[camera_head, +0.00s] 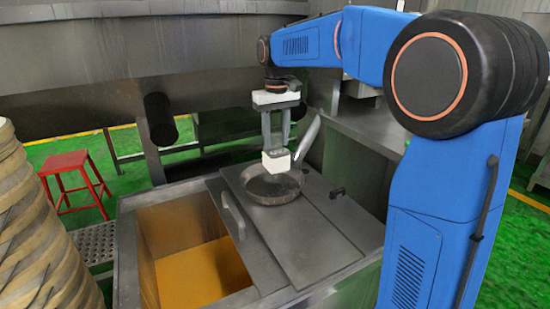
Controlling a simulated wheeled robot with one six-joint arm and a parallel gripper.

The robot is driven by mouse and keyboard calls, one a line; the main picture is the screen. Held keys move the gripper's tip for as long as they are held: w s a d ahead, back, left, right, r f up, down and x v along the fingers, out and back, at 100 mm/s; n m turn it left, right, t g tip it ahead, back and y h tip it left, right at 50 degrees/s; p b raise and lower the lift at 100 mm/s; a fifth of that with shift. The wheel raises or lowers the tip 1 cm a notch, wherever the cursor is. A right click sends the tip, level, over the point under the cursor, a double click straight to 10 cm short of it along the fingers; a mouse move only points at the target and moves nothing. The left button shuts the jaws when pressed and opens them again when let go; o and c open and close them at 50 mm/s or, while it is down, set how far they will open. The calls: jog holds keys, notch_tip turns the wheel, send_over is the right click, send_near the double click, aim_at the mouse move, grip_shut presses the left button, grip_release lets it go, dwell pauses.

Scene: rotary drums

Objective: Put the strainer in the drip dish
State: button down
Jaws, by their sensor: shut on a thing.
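A round, shallow, dark metal dish (272,201) lies on the covered part of the bin. A silver handle slants up and to the right from it, and I take this as part of the strainer (308,138). The strainer's bowl cannot be told apart from the dark inside of the dish. My gripper (276,154) points down over the far rim of the dish. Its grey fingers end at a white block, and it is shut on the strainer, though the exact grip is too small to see. Whether the strainer touches the dish floor cannot be told.
A large dark drum (90,60) spans behind. A red stool (72,180) and ribbed column (35,230) stand left.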

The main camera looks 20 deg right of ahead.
aim_at(276, 148)
jog(key=shift+w+d+f, duration=0.1)
jog(key=shift+w+f, duration=0.05)
jog(key=shift+f, duration=0.35)
jog(key=shift+w+f, duration=0.15)
jog(key=shift+f, duration=2.35)
jog(key=c, duration=1.1)
grip_release()
notch_tip(276, 148, up, 12)
jog(key=shift+r, duration=0.15)
